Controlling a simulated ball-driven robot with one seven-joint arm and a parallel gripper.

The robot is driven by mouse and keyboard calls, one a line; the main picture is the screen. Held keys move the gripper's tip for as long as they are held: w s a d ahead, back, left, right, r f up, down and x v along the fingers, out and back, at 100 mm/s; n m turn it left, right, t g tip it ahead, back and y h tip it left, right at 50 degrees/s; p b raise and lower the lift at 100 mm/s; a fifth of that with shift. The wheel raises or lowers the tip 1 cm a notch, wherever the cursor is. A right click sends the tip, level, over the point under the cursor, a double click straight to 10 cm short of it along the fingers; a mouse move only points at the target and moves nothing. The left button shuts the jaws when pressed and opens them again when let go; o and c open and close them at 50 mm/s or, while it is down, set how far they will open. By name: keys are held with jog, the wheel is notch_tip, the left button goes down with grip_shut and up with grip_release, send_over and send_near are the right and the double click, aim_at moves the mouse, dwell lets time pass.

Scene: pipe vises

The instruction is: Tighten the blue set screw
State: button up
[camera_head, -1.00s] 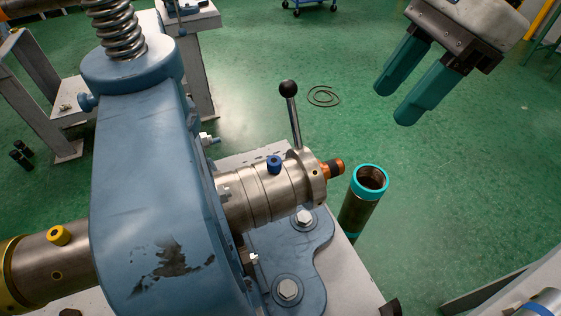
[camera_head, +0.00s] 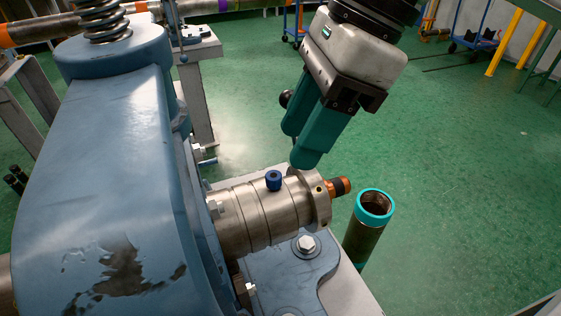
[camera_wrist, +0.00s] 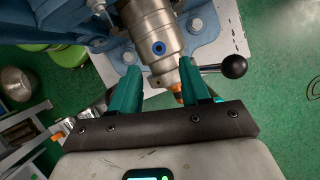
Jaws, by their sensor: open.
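The blue set screw (camera_head: 273,180) stands upright on top of the steel pipe fitting (camera_head: 248,214) held in the blue vise. It also shows in the wrist view (camera_wrist: 158,48) as a blue ring with a dark centre. My gripper (camera_head: 296,151) is above and slightly right of the screw, apart from it, with its teal fingers spread and empty. In the wrist view my gripper's fingers (camera_wrist: 164,82) frame the end of the fitting, and the screw lies beyond the fingertips.
An orange-and-black tip (camera_head: 338,187) ends the fitting. A teal-rimmed pipe (camera_head: 375,204) stands upright at right. The blue vise (camera_head: 100,170) fills the left.

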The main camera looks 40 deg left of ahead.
aim_at(274, 175)
jog(key=shift+s+b+x, duration=0.15)
jog(key=shift+b+x, duration=0.05)
jog(key=shift+x, duration=1.1)
jog(key=shift+s+b+x, duration=0.15)
jog(key=shift+b+x, duration=0.05)
jog(key=shift+x, duration=1.15)
jog(key=shift+a+r, duration=0.15)
grip_shut()
